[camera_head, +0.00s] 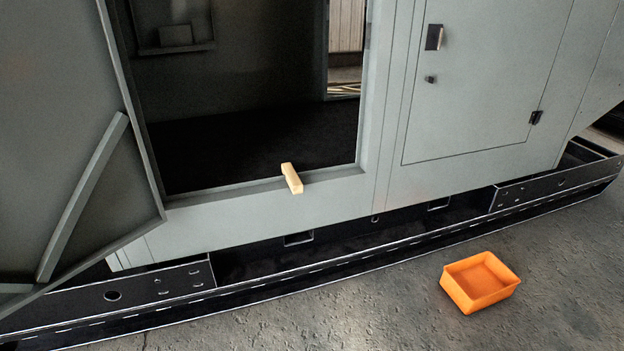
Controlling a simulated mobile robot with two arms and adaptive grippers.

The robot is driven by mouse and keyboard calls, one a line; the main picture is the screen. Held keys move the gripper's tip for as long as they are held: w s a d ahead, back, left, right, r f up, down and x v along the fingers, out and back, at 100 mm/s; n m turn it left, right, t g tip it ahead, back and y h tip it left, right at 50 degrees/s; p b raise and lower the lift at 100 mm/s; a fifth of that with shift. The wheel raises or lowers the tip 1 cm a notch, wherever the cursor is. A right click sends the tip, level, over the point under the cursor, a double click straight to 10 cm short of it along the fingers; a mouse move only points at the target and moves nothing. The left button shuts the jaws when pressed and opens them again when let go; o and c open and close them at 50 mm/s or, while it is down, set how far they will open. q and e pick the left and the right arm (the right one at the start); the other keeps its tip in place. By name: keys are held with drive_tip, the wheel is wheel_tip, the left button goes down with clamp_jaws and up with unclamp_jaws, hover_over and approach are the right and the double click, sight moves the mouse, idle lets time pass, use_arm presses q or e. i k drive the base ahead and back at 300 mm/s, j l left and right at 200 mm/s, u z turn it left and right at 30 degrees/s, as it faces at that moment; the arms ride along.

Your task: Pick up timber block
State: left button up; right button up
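The timber block (292,179) is a small, pale, oblong piece. It lies across the bottom sill of the enclosure's open doorway, with its near end sticking out over the front edge of the sill. Nothing is touching it apart from the sill. Neither of my grippers shows in the head view.
The grey enclosure (270,208) stands on a black base rail (330,262). An open door (60,130) with a diagonal brace is at the left, and a closed door (480,90) is at the right. An empty orange tray (455,290) sits on the clear concrete floor (380,315).

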sight(294, 181)
drive_tip(key=i+j+z, duration=0.1)
drive_tip(key=z, duration=0.5)
drive_tip(key=i+j+z, duration=0.15)
drive_tip(key=i+j, duration=0.15)
drive_tip(key=i+j+z, duration=0.15)
drive_tip(key=j, duration=0.3)
drive_tip(key=i+j+z, duration=0.15)
drive_tip(key=i+j, duration=0.2)
drive_tip(key=i+j+z, duration=0.15)
drive_tip(key=j, duration=0.35)
drive_tip(key=i, duration=0.1)
